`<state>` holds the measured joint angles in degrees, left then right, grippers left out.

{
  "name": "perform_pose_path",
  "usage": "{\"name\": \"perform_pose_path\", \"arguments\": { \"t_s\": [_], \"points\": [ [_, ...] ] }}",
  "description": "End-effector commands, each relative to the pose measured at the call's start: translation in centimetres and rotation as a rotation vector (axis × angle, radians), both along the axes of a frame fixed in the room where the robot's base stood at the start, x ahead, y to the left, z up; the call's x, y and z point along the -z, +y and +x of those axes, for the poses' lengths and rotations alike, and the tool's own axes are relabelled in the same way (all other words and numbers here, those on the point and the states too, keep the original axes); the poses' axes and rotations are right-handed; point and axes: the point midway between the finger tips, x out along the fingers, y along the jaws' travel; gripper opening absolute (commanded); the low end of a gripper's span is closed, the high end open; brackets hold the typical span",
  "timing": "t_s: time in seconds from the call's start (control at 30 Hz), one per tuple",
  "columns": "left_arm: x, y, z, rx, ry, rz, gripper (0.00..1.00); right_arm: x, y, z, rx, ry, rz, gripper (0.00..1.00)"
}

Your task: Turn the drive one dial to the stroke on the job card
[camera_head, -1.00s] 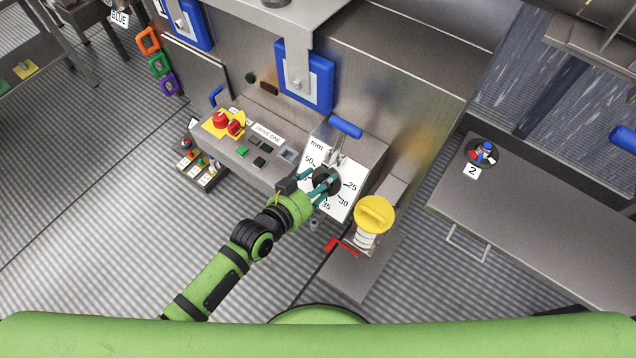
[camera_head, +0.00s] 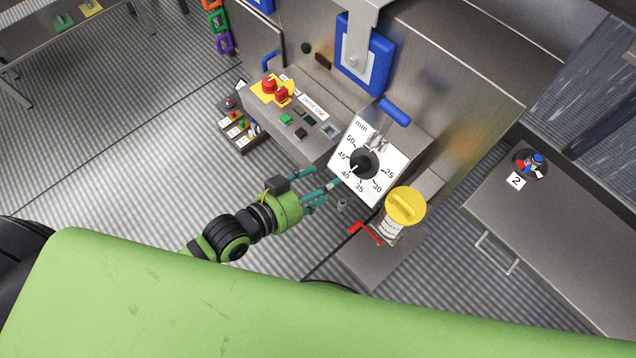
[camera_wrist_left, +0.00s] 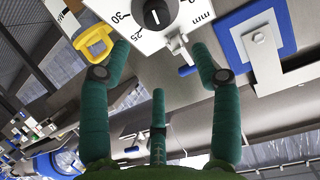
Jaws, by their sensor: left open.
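The drive one dial is a black knob (camera_head: 363,163) on a tilted white scale plate (camera_head: 371,193) marked in mm from 25 to 50. Its white mark points down-left, seemingly near 40. The knob also shows at the top of the left wrist view (camera_wrist_left: 160,13). My left gripper (camera_head: 327,182) is open and empty, with its teal fingers left of and below the knob, apart from it. A "DRIVE ONE" label (camera_head: 314,106) lies on the panel. I cannot make out a job card. My right gripper is out of view.
A blue-handled lever (camera_head: 395,111) stands just above the scale plate. A red emergency button (camera_head: 269,86) and green button (camera_head: 286,119) sit left. A grey table (camera_head: 560,235) stands right.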

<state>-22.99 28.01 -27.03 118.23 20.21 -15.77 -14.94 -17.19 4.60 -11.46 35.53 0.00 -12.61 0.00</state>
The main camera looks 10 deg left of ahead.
Motion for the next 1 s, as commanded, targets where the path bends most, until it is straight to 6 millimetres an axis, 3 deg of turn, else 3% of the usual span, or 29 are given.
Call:
{"name": "perform_pose_path", "arguments": {
  "t_s": [0.37,0.63,1.0],
  "points": [
    [0.3,-0.3,0.2,0.001,0.007,-0.005,0.63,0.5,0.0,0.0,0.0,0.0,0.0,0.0],
    [1.8,-2.2,2.3,-0.043,0.063,-0.046,0.63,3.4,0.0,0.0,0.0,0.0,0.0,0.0],
    [2.9,-4.4,5.6,-0.067,0.076,-0.062,0.63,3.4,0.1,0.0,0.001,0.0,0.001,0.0]
  ]
}}
